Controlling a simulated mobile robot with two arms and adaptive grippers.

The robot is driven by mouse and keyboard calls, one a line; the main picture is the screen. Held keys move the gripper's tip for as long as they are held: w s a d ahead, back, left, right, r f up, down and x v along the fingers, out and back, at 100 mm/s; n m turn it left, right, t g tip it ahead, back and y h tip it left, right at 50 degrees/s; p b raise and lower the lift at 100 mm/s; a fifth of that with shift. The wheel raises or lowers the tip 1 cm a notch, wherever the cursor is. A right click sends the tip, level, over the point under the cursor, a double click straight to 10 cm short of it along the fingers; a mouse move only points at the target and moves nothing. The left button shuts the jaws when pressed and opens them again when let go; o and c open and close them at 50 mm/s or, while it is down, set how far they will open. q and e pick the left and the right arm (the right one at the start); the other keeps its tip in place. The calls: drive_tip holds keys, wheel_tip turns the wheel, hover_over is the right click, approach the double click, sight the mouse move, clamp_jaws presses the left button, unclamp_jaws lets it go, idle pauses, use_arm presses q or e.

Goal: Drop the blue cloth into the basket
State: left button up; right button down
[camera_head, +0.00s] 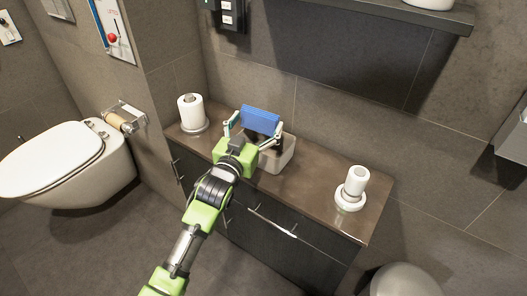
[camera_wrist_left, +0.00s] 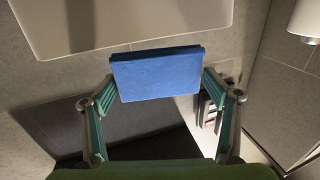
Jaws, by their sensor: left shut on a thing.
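The blue cloth (camera_head: 260,121) is a flat folded rectangle. My left gripper (camera_head: 252,129) is shut on it, with one finger at each side edge. In the left wrist view the cloth (camera_wrist_left: 157,74) sits between the two fingers of the left gripper (camera_wrist_left: 158,88). The basket (camera_head: 283,158) is a pale open box on the vanity counter, behind and below the gripper. The gripper and cloth hide part of it, and its inside is mostly hidden. The cloth appears raised over the basket's far left part; the exact height cannot be told. My right gripper is not in view.
The brown counter (camera_head: 321,177) holds a paper roll (camera_head: 191,109) on a stand at left and a white roll on a round base (camera_head: 353,187) at right. A shelf (camera_head: 410,12) is on the wall above. A toilet (camera_head: 65,163) stands at left.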

use_arm(q)
drive_tip(key=o, duration=1.3)
drive_tip(key=v, duration=1.2)
